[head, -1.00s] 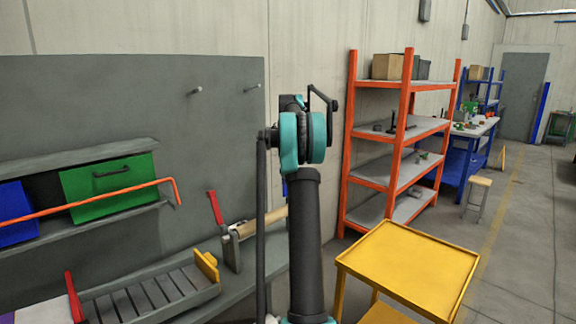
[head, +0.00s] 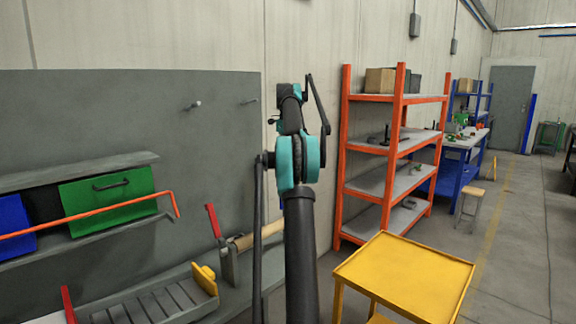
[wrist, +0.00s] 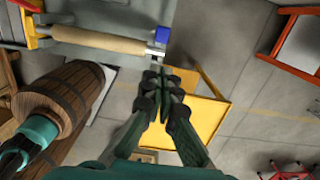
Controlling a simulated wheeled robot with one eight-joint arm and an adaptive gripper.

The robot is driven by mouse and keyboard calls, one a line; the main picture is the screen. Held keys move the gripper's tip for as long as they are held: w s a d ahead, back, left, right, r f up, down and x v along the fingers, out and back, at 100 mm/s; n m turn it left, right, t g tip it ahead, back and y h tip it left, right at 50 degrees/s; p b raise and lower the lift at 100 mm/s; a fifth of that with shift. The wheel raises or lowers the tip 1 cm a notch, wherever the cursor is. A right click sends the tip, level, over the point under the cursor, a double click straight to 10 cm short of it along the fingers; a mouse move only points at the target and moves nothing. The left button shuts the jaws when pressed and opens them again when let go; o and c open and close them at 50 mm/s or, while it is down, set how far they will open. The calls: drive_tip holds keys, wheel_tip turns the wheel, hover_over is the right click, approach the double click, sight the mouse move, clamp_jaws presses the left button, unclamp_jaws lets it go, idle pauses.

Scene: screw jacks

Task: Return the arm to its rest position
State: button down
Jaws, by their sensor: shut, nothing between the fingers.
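My arm, black and teal, rises in the middle of the head view with its elbow bent near the top. My gripper (wrist: 163,80) shows in the wrist view, its dark green fingers together with nothing between them. It hangs in the air, with the yellow cart beyond its fingertips in that view. I cannot make out the fingers in the head view.
A yellow cart (head: 405,274) stands right of my arm, and an orange shelf rack (head: 397,97) behind it. A workbench with a slatted tray (head: 150,303) and a green bin (head: 108,198) is at left. A wooden barrel (wrist: 62,92) shows in the wrist view. Open floor lies at right.

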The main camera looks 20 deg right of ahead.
drive_tip(key=shift+w+r, duration=0.1)
drive_tip(key=shift+r, duration=0.2)
idle(0.4)
